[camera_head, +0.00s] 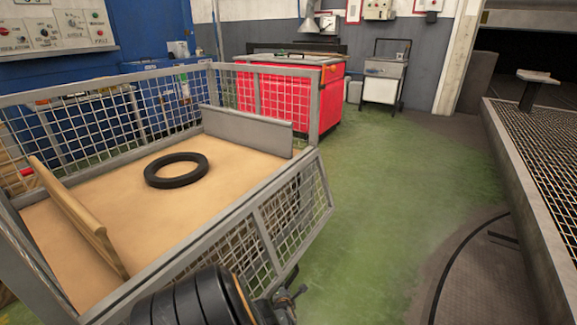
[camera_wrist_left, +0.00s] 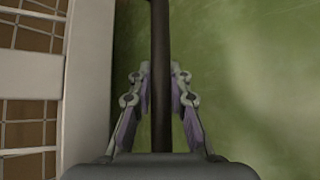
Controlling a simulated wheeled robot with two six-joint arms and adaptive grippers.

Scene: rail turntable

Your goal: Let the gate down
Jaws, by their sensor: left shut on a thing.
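The gate (camera_head: 290,215) is a grey-framed wire-mesh panel on the near right side of the mesh cage (camera_head: 315,108). It slopes outward and down from the cage floor's edge, over the green floor. My left gripper (camera_head: 288,298) is at the bottom of the head view, close to the gate's near lower part. In the left wrist view the gripper (camera_wrist_left: 160,90) is shut on a dark bar (camera_wrist_left: 160,40). A pale frame edge (camera_wrist_left: 88,80) with mesh runs beside it on the left. Where the bar joins the gate is hidden. My right gripper is out of view.
A black ring (camera_head: 176,170), a grey board (camera_head: 246,130) and a wooden plank (camera_head: 80,222) are in the cage. A red cabinet (camera_head: 300,95) stands behind. Green floor (camera_head: 400,190) is clear to the right, up to a raised grated platform (camera_head: 545,140).

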